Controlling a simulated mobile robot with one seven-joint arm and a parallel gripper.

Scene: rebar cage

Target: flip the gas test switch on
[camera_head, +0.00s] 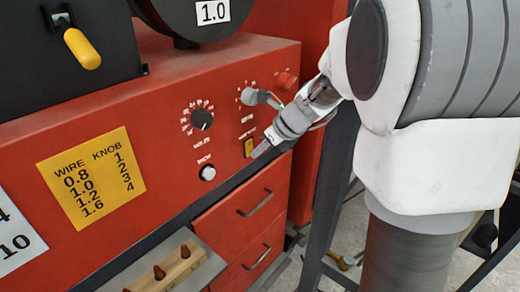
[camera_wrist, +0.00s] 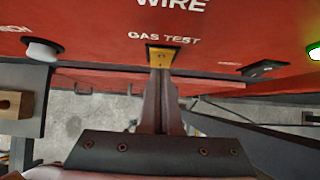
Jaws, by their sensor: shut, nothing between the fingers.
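The gas test switch (camera_head: 248,147) is a small yellow plate low on the red machine panel. In the wrist view the yellow plate (camera_wrist: 161,55) lies under the words GAS TEST, with a dark edge around it. My gripper (camera_head: 259,152) is shut and empty, its fingertips just below and in front of the plate. In the wrist view my gripper (camera_wrist: 161,75) points straight at the plate and its tips overlap the plate's lower part. I cannot tell whether the tips touch it or which way the switch is set.
A white button (camera_head: 208,173) sits left of the switch and a black dial (camera_head: 202,120) above that. A grey knob (camera_head: 249,96) and red button (camera_head: 286,80) are above the switch. Red drawers (camera_head: 245,210) and a wooden block (camera_head: 168,272) lie below. A black switch (camera_wrist: 264,68) is to the right.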

